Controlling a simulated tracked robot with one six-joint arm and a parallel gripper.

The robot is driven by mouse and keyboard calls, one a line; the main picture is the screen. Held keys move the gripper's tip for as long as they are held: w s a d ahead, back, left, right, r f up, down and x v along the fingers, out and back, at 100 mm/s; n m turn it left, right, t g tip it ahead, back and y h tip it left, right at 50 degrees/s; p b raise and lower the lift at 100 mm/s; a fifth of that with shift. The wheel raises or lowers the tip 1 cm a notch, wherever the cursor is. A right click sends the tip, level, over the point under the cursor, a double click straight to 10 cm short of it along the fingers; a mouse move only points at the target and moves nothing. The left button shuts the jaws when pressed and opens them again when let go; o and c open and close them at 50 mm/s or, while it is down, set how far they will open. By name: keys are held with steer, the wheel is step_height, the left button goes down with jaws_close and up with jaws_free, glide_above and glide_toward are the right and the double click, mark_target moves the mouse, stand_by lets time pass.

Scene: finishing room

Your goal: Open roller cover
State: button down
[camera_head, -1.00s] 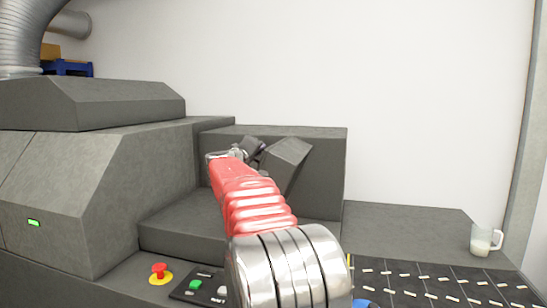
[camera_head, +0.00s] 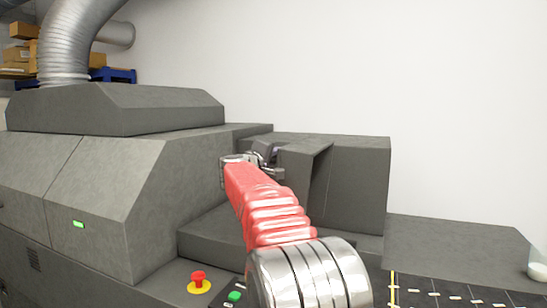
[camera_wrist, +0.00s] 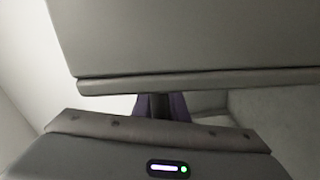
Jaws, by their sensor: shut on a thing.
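The roller cover (camera_head: 304,163) is a dark grey panel standing out from the front of the grey box at the back of the machine. My gripper (camera_head: 266,153), at the end of my red arm, is at the panel's left side, and the arm partly hides the contact. In the wrist view the cover (camera_wrist: 190,40) fills the upper part as a broad grey plate with a lip along its lower edge. The dark, purplish fingers (camera_wrist: 161,105) of my gripper meet that lip, shut on it; the part gripped is mostly hidden.
A red stop button (camera_head: 198,281) on a yellow base and a green button (camera_head: 234,296) sit at the front. The machine's large sloped housing (camera_head: 120,200) stands to the left. A glass mug (camera_head: 538,271) stands on the right top, cut by the picture edge.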

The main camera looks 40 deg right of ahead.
steer(key=c, duration=1.9)
jaws_free()
steer(key=shift+d+f, duration=0.15)
steer(key=shift+f, duration=0.3)
steer(key=shift+o, duration=0.4)
steer(key=shift+r, duration=0.15)
steer(key=shift+s, duration=0.1)
steer(key=v, duration=1.3)
steer(key=shift+a, duration=0.35)
steer(key=shift+s, duration=0.1)
